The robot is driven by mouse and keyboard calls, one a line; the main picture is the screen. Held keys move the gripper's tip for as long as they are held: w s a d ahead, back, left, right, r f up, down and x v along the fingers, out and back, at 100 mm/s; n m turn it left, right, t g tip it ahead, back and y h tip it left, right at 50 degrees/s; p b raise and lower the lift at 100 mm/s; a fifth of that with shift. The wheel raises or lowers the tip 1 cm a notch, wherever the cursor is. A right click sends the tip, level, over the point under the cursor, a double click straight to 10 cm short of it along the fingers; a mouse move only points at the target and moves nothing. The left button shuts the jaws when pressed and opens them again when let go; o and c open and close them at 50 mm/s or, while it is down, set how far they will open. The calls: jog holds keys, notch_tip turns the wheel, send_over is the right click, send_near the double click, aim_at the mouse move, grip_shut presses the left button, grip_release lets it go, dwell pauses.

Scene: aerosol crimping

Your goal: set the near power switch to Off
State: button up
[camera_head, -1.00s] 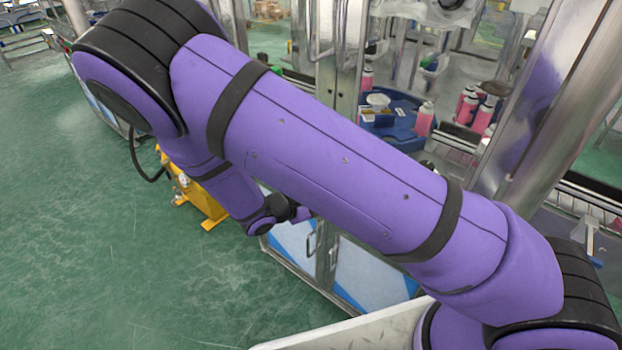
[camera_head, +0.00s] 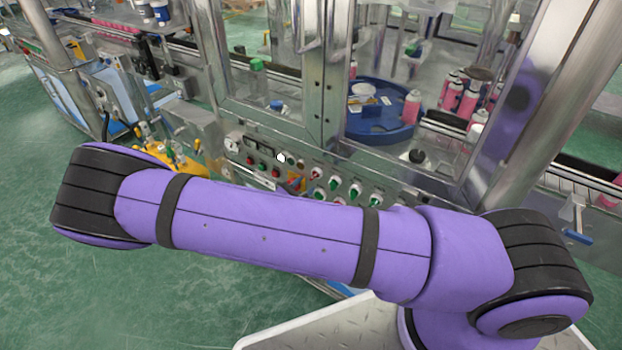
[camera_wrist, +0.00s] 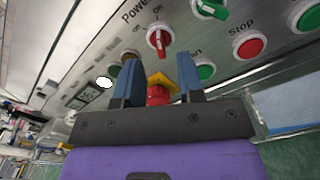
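In the wrist view a control panel (camera_wrist: 225,75) fills the upper part. A red-handled rotary switch (camera_wrist: 159,39) on a white dial sits below a partly cut-off "Power" label, with "Off" and "On" marks nearby. Its handle runs roughly up and down in that view. My gripper (camera_wrist: 157,62) has two blue fingers spread apart with nothing held between them. The fingertips point toward the panel, just short of the red-handled switch in the picture. Contact cannot be told. In the head view the panel (camera_head: 305,163) shows above my arm, which hides the gripper.
A red emergency button (camera_wrist: 158,94) on a yellow plate shows between my fingers. A red Stop button (camera_wrist: 249,45), a green button (camera_wrist: 205,72) and a green-handled switch (camera_wrist: 211,9) are close by. Metal posts (camera_head: 330,70) and a blue turntable (camera_head: 385,125) stand behind the panel.

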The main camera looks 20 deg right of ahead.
aim_at(312, 178)
jog(key=shift+x, duration=2.15)
grip_shut()
